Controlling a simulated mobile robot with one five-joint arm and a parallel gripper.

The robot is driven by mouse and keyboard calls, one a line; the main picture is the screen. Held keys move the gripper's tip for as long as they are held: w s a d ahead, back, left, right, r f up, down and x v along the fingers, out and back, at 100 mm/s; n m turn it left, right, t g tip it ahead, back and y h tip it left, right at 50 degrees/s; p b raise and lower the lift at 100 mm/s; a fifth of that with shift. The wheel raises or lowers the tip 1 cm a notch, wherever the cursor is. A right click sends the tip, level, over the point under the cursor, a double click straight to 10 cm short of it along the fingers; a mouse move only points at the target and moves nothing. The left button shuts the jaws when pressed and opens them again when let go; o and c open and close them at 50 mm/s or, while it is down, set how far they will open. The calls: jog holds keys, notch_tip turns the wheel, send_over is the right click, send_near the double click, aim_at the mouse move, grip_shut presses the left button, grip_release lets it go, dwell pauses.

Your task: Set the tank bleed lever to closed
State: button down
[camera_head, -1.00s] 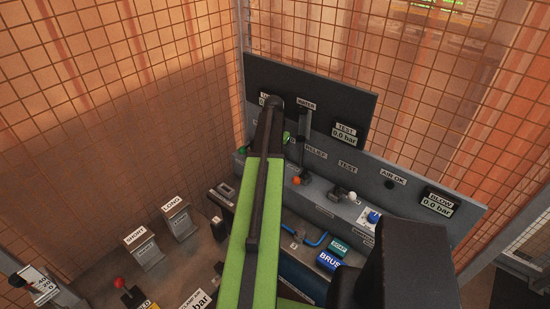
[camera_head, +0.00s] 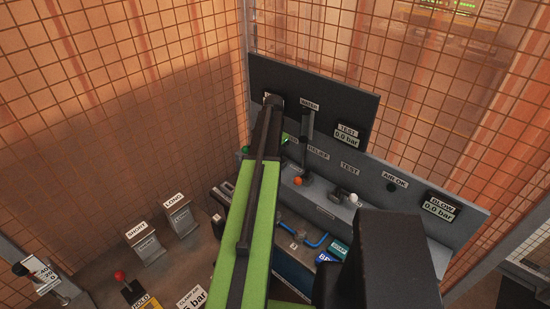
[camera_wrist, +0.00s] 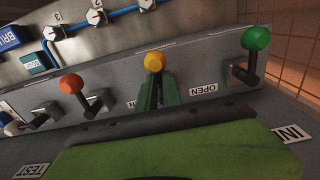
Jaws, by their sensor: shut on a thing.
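In the wrist view, a lever with a yellow ball knob (camera_wrist: 155,62) stands between the green fingertips of my gripper (camera_wrist: 158,88). My gripper is shut on this lever, just below the knob, and the stem is mostly hidden by the fingers. An OPEN label (camera_wrist: 203,90) lies to the right of it; a label on its left is mostly covered. No tank bleed label is readable. In the head view, my arm hides the yellow lever and my gripper.
A green-knobbed lever (camera_wrist: 256,38) stands to the right and an orange-knobbed lever (camera_wrist: 71,83) to the left in the wrist view. Blue pipes with white-handled valves (camera_wrist: 97,16) lie beyond. The head view shows an upright panel (camera_head: 415,190) and mesh fencing (camera_head: 90,70) behind.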

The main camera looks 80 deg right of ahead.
jog(key=shift+w+a, duration=0.15)
jog(key=shift+w, duration=0.1)
jog(key=c, duration=1.5)
grip_release()
jog(key=shift+a+r, duration=0.1)
jog(key=shift+r, duration=0.05)
jog(key=shift+s, duration=0.1)
notch_tip(320, 180, up, 17)
jog(key=p, duration=1.7)
jog(key=shift+r, duration=0.2)
